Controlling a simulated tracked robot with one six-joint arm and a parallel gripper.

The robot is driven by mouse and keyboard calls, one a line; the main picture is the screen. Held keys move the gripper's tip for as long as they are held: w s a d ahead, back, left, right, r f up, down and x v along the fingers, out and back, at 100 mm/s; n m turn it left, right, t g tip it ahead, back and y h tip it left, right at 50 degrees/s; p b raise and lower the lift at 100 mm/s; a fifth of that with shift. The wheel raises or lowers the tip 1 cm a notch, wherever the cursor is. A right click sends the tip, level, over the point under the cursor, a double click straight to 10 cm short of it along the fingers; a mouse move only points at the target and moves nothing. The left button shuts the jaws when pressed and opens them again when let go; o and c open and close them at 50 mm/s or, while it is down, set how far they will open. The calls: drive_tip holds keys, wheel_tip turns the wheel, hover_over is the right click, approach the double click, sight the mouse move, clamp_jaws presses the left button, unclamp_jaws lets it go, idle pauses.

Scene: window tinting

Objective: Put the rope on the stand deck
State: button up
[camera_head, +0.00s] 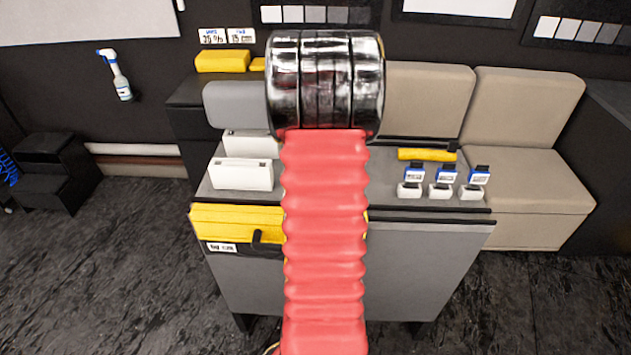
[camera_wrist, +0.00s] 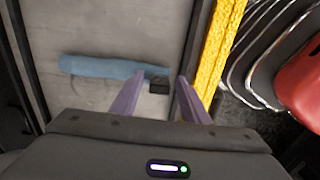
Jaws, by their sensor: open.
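My gripper (camera_wrist: 160,78) is open in the wrist view, its two purple fingers spread above a grey surface (camera_wrist: 110,30). A blue rounded length (camera_wrist: 105,67) lies on that surface, reaching towards the fingers; I cannot tell whether it is the rope. A small black block (camera_wrist: 158,86) shows between the fingers, and nothing is visibly gripped. In the head view the grey stand deck (camera_head: 385,180) is in the middle, partly hidden behind my red arm. My gripper is hidden there. A blue coil that looks like rope (camera_head: 8,168) is at the far left edge.
The deck carries white boxes (camera_head: 242,174), a yellow roll (camera_head: 427,155) and several small blue-topped items (camera_head: 446,176). A yellow front (camera_head: 235,218) with a black handle is below its near edge. Black steps (camera_head: 50,165) stand left; the left floor is clear.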

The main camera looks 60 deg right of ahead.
drive_tip(key=shift+r, duration=0.15)
wheel_tip(320, 180, up, 12)
idle(0.5)
idle(0.5)
